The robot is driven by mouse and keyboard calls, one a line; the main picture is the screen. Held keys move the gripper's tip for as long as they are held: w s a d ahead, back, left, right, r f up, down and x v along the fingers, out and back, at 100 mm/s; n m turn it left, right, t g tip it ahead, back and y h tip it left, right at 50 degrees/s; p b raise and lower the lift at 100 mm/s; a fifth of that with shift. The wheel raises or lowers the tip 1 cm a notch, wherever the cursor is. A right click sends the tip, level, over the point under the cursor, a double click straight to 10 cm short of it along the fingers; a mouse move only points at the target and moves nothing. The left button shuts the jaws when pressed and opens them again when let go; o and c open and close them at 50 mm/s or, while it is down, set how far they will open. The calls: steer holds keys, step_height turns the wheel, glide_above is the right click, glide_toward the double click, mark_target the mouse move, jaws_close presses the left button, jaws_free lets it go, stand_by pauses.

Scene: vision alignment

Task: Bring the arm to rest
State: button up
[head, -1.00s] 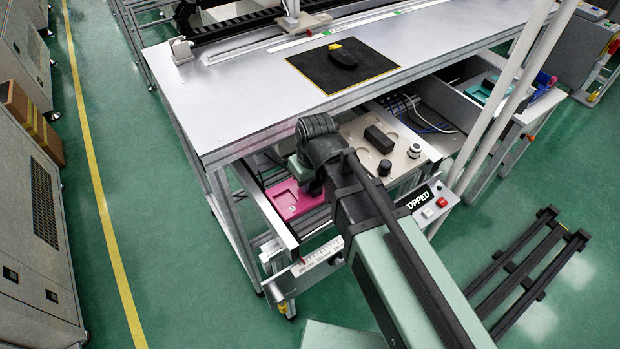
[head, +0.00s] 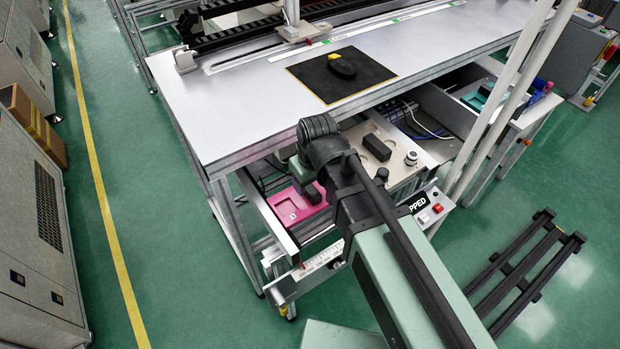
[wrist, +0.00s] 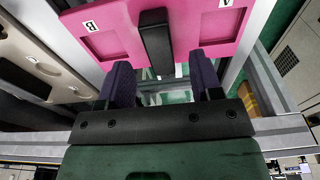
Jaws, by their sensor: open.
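My arm (head: 405,265) reaches from the lower right of the head view over the open drawer under the bench. In the wrist view my gripper (wrist: 161,72) is open, its two dark purple fingers apart. Beyond them is a pink tray (wrist: 110,30) with recesses marked A and B. A dark upright bar (wrist: 156,42) shows between the fingers; I cannot tell whether it touches them or stands on the tray. In the head view the gripper (head: 312,192) is mostly hidden behind my wrist, over the pink tray (head: 288,207).
A beige panel (head: 402,172) with a black block (head: 377,148) and knobs lies beside the tray. The bench top (head: 220,110) is above, with a black mat (head: 372,73). White posts (head: 500,90) stand at right. Open green floor (head: 180,260) is at left.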

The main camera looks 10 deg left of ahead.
step_height(320, 180, up, 7)
steer(key=p, duration=0.5)
steer(key=shift+s+d, duration=0.3)
steer(key=d+m+g+h, duration=0.1)
steer(key=d+m, duration=0.8)
steer(key=d, duration=1.9)
steer(key=shift+s, duration=0.2)
